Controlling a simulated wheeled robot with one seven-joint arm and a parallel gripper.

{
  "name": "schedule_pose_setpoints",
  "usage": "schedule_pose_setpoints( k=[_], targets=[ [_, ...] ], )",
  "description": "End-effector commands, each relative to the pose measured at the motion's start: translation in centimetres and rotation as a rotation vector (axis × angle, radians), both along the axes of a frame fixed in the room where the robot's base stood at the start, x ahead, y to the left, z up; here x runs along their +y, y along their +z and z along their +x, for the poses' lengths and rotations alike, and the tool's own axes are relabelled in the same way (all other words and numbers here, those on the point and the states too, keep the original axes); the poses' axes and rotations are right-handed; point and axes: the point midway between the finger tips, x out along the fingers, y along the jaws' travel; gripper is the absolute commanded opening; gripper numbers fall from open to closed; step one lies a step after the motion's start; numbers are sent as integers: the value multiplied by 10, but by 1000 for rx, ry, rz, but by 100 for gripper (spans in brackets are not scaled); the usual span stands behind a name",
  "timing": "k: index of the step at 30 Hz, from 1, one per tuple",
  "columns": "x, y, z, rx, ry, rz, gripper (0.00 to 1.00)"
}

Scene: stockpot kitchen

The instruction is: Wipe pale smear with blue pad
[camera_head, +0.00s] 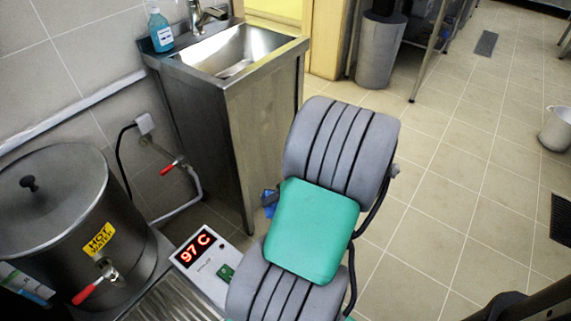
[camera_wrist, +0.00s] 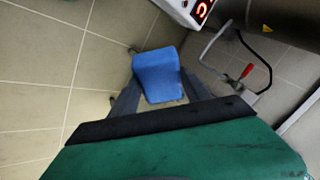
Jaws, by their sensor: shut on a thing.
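The blue pad (camera_wrist: 157,72) is between the fingers of my gripper (camera_wrist: 160,88) in the wrist view, with tiled floor behind it. My gripper is shut on the pad. In the head view only a small part of the blue pad (camera_head: 268,209) shows beside my arm, which hides most of it and the gripper. The pad appears held in the air, in front of the sink cabinet's foot. I cannot make out a pale smear in either view.
A large steel hot pot (camera_head: 55,215) with a red-handled tap stands at left. A display box (camera_head: 211,262) reading 97 C and a ribbed metal tray (camera_head: 172,297) are beside it. A steel sink cabinet (camera_head: 240,140) stands behind. Tiled floor (camera_head: 450,200) at right is mostly clear.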

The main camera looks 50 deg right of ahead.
Motion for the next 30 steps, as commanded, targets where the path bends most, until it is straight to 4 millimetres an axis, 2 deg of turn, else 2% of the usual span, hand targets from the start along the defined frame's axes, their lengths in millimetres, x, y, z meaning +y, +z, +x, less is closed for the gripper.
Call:
schedule_pose_setpoints(
  k=[1,3,8,10,13,15,17,20,24,27,30],
  targets=[
    [-10,-44,-6,-18,-40,32,23],
    [-22,-73,-10,-50,-86,71,23],
    [-51,-134,-6,-136,-197,159,23],
    [-65,-156,3,-184,-252,202,23],
    [-90,-174,26,-274,-346,268,23],
    [-108,-168,49,-345,-416,310,23],
    [-122,-154,68,-403,-470,340,23],
    [-141,-123,98,-494,-547,379,23],
    [-162,-66,130,-629,-648,429,23],
    [-174,-26,144,-734,-710,465,23],
    [-186,2,147,-851,-760,508,23]
  ],
)
